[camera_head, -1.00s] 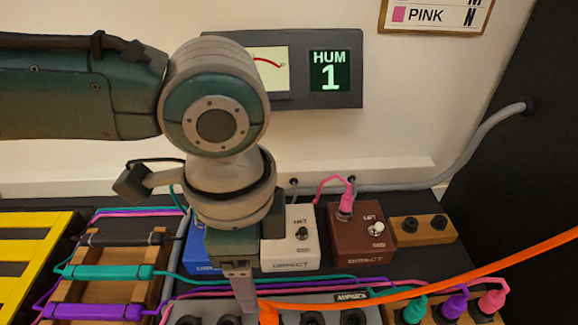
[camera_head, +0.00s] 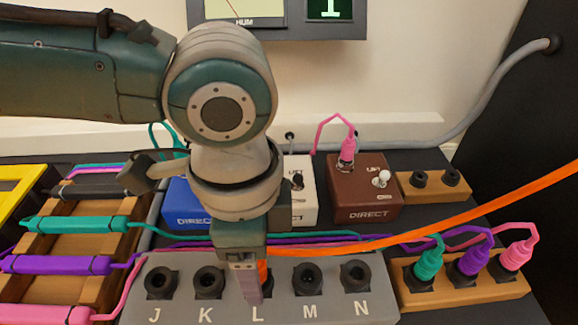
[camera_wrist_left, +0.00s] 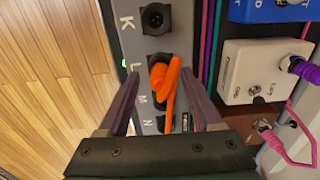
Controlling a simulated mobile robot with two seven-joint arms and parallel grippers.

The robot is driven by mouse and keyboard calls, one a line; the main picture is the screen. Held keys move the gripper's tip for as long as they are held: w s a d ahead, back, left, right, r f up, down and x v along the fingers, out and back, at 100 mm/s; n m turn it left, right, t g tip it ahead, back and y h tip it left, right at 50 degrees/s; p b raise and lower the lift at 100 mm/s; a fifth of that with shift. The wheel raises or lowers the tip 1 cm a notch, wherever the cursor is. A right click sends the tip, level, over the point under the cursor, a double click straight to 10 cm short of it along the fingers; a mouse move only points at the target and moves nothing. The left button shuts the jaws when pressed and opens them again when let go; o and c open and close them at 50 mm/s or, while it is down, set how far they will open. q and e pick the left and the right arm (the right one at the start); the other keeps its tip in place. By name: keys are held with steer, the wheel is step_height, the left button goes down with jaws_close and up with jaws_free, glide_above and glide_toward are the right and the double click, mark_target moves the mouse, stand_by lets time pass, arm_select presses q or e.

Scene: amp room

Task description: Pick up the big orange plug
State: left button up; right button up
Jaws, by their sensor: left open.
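The big orange plug (camera_wrist_left: 163,75) sits at socket L of the grey box (camera_head: 225,312). In the head view, only a sliver of the plug (camera_head: 263,272) shows beside my finger. Its thick orange cable (camera_head: 450,227) runs off to the right edge. My left gripper (camera_head: 250,285) points down over socket L. In the left wrist view, its two open fingers (camera_wrist_left: 161,78) stand on either side of the orange plug, with gaps between. Whether the fingertips reach down to the plug's height I cannot tell. My right gripper is not in view.
Sockets J, K, M and N of the box look empty. Behind it stand blue (camera_head: 185,205), white (camera_head: 303,200) and brown (camera_head: 362,195) pedals. A wooden block (camera_head: 470,290) at right holds teal, purple and pink plugs. A wooden rack (camera_head: 70,245) with cables lies at left.

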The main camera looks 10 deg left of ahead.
arm_select(q)
jaws_close()
stand_by(0.4)
